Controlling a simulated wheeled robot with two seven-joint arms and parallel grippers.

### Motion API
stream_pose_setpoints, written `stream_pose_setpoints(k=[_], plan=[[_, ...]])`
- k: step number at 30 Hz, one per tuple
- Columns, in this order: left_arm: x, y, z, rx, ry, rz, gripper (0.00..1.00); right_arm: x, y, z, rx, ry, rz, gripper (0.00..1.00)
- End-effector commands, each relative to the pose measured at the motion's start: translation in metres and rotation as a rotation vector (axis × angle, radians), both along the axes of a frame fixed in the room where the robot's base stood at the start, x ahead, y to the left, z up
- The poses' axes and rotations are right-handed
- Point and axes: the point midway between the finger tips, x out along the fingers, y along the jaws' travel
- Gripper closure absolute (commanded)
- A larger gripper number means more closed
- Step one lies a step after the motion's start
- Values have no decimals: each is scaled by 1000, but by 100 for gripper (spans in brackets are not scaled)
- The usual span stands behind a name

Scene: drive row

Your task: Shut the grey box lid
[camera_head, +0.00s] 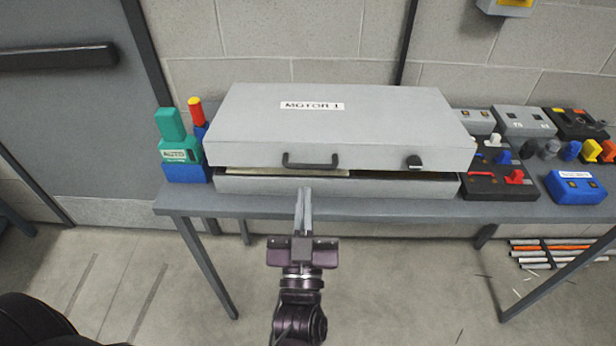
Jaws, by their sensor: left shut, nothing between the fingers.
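The grey box (400,188) sits on the grey table against the wall. Its lid (350,128), labelled "MOTOR 1", is lowered almost flat over it, with a dark narrow gap still showing between lid and box along the front. The lid has a black handle (310,162) and a black latch knob (414,162) on its front face. My left gripper (304,192) is shut and empty, in front of the box just below the handle; I cannot tell whether it touches the box. My right gripper is not in view.
A green device (173,138) and a blue block with a red-topped post (197,108) stand left of the box. Several switch units, including a blue box (575,188), crowd the table (370,208) on the right. Pipes (545,245) lie on the floor at right.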

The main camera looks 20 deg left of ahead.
Motion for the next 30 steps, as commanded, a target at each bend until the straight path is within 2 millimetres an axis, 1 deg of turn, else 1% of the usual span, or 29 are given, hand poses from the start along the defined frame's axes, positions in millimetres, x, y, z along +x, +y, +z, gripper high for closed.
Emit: stream_pose_setpoints(k=[1,7,13,15,18,22,30], plan=[[7,2,6,0,-3,1,100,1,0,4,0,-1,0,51],[44,13,26,1,-6,2,100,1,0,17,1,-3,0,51],[81,23,42,1,-4,1,100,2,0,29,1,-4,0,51],[79,22,22,2,6,-1,100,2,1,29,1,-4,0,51],[80,22,9,2,4,-1,100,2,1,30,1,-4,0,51],[80,23,-1,1,1,-1,100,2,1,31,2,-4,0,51],[80,23,-4,1,-1,-1,100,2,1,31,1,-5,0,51]])
